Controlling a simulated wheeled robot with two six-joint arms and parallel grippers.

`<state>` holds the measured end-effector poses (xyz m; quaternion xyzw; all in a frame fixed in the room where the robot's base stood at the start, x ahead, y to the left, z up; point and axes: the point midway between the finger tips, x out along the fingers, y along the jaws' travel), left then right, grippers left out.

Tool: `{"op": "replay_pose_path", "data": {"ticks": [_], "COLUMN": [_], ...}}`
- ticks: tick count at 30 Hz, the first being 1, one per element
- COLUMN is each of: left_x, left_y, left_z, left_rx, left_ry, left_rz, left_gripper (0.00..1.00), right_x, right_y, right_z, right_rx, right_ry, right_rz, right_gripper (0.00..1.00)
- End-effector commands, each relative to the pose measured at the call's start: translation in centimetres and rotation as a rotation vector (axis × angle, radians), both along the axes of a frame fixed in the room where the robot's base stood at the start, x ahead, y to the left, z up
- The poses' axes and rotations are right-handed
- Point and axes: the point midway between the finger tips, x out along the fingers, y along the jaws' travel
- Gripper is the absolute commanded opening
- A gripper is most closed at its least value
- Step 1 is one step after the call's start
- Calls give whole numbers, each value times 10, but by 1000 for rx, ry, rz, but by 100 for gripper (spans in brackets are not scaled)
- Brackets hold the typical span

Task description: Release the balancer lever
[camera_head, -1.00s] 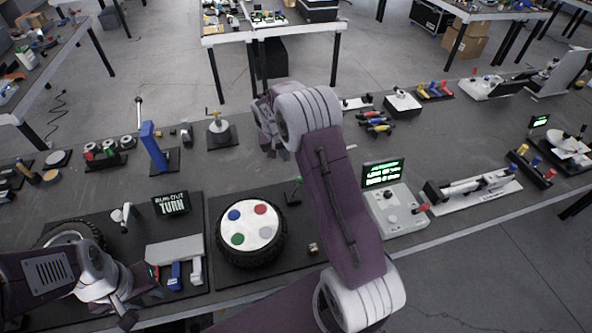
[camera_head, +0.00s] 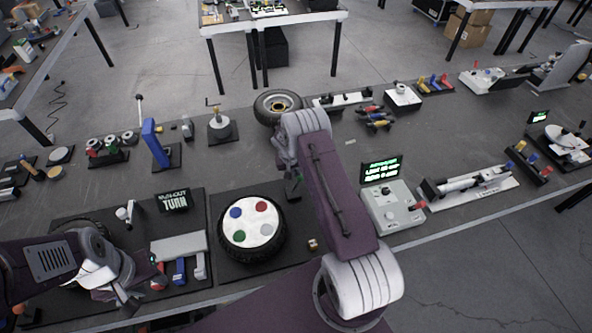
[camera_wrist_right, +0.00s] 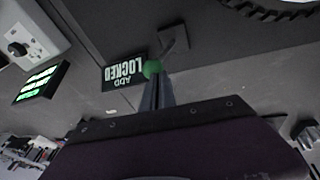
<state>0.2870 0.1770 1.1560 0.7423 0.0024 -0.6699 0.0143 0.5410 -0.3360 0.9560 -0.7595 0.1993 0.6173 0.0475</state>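The balancer is a black tyre (camera_head: 278,255) with a white face and coloured dots on a dark base. In the right wrist view, the lever's green knob (camera_wrist_right: 152,68) is at the tips of my right gripper (camera_wrist_right: 157,80), whose fingers are close together. The grey lever base (camera_wrist_right: 174,38) lies beyond it. A dark sign (camera_wrist_right: 124,73) reading "ADD LOCKED" appears upside down beside the knob. In the head view, my right gripper (camera_head: 291,178) is lowered beside the tyre and largely covers the lever. My left gripper (camera_head: 130,300) hangs at the lower left; its fingers are unclear.
A grey control box (camera_head: 392,207) with a green-lettered screen (camera_head: 381,168) stands right of my right arm. A loose wheel (camera_head: 277,106) lies behind the arm. Another station with a "TURN" display (camera_head: 173,201) is at left. The bench middle is fairly clear.

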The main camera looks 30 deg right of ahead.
Motion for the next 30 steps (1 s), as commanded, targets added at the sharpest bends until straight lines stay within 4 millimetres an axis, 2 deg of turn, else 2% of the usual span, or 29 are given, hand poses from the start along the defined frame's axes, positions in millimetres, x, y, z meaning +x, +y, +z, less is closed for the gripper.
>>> {"op": "replay_pose_path", "data": {"ticks": [5,9,12,24,30], "left_x": [0,0,0,0,0], "left_y": [0,0,0,0,0], "left_z": [-3,-27,-35,-33,-38], "left_rx": [0,0,0,0,0], "left_ry": [0,0,0,0,0], "left_rz": [0,0,0,0,0], "left_gripper": [36,36,36,36,36], "right_x": [0,-4,-6,-7,-5], "right_y": [-1,-18,-27,-30,-23], "right_z": [-2,-11,-11,-7,-7], "right_rx": [0,1,0,0,1], "right_ry": [0,-1,-1,1,0], "right_rz": [0,-4,-2,1,2], "right_gripper": [0,0,0,0,0]}}
